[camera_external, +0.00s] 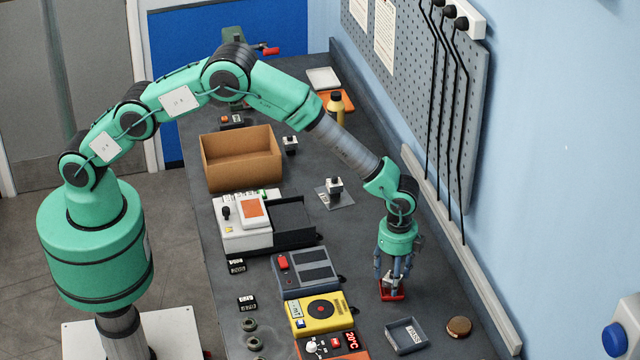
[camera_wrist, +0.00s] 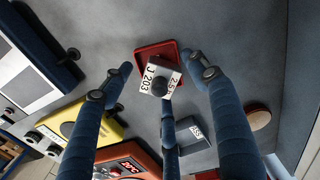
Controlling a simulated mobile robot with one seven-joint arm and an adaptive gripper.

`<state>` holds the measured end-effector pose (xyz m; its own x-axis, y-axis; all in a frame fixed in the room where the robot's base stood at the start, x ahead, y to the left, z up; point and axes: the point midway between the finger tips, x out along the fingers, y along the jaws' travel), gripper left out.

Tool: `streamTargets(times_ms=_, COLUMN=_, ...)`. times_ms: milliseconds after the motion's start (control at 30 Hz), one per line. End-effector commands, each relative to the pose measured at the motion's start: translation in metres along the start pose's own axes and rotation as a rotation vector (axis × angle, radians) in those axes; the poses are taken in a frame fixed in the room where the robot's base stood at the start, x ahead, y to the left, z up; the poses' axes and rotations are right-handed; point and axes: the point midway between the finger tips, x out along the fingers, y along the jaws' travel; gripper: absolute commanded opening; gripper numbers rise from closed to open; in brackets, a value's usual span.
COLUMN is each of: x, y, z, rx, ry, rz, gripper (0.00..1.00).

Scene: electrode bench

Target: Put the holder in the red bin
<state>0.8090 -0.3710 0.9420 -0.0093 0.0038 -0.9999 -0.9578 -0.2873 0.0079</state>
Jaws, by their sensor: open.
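The red bin (camera_external: 393,294) is a small shallow tray on the bench, directly under my gripper (camera_external: 393,278). In the wrist view, the red bin (camera_wrist: 150,50) shows behind the holder (camera_wrist: 157,78). The holder is a small block with white labels reading "J 203" and a black knob. It appears to sit within the bin, though its underside is hidden. My gripper (camera_wrist: 160,85) is open, with its blue fingers spread around the holder, apart from it. In the outside view the fingers mostly hide the holder.
A grey tray (camera_external: 406,337) and a round brown disc (camera_external: 459,326) lie close by at the front. Left are a yellow device (camera_external: 321,312) and a grey device (camera_external: 305,271). A brown box (camera_external: 240,160) and another knobbed block (camera_external: 335,188) stand further back. The wall is right.

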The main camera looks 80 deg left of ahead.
Motion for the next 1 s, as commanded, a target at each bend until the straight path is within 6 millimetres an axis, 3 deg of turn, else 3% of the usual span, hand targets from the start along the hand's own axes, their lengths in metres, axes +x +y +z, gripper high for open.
streamTargets(times_ms=367, x=-0.018, y=-0.001, z=-0.001, rx=0.0, ry=0.002, rz=-0.002, gripper=0.59)
streamTargets(times_ms=1000, x=-0.111, y=0.0, z=0.0, rx=0.0, ry=0.0, rz=0.0, gripper=0.59)
